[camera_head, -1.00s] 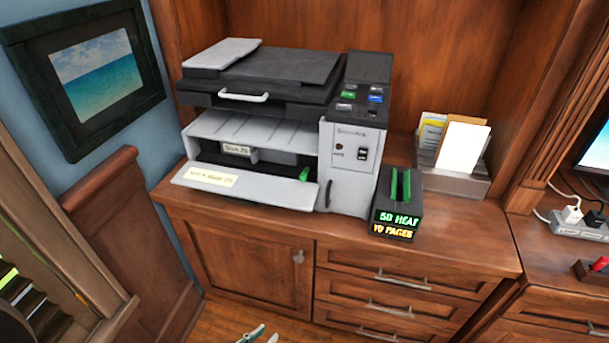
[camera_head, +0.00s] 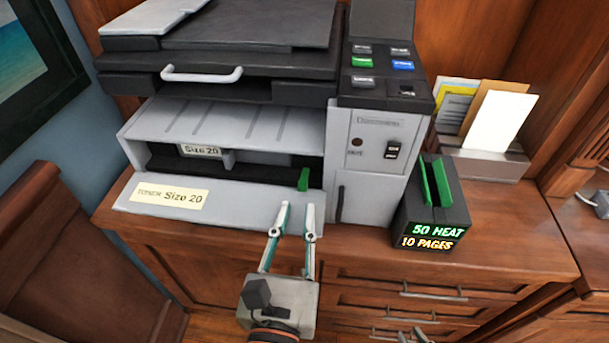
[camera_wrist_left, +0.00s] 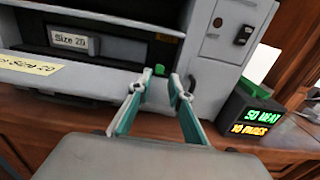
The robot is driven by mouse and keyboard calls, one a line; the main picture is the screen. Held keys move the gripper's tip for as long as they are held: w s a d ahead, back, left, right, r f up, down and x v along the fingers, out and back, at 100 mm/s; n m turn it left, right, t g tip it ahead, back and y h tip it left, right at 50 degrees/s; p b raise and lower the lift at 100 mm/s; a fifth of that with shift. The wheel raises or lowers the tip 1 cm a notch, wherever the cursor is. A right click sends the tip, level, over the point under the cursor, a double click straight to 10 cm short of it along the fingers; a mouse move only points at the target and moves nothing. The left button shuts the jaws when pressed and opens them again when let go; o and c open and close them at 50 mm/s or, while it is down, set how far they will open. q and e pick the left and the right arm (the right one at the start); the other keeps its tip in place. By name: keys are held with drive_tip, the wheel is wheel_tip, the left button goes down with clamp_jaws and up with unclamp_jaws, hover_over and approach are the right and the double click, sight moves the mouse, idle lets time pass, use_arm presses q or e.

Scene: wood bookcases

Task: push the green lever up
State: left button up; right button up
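The green lever (camera_head: 304,179) is a small upright tab at the right end of the printer's open front slot. It also shows in the left wrist view (camera_wrist_left: 159,69), small and between the fingertips in the picture. My left gripper (camera_head: 297,207) is open and empty, its two thin fingers pointing at the lever from in front and below. In the left wrist view the fingers (camera_wrist_left: 161,78) stand apart, with the lever just beyond them; contact cannot be told.
The printer (camera_head: 375,185) stands on a wooden cabinet with its flap (camera_head: 240,205) folded down. A black box (camera_head: 432,212) with green plates and a lit display stands to its right, near a paper holder (camera_head: 485,163). The cabinet top right of the box is clear.

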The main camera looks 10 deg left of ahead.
sight(302, 187)
use_arm(q)
drive_tip(key=w, duration=0.7)
drive_tip(key=shift+w, duration=0.25)
clamp_jaws()
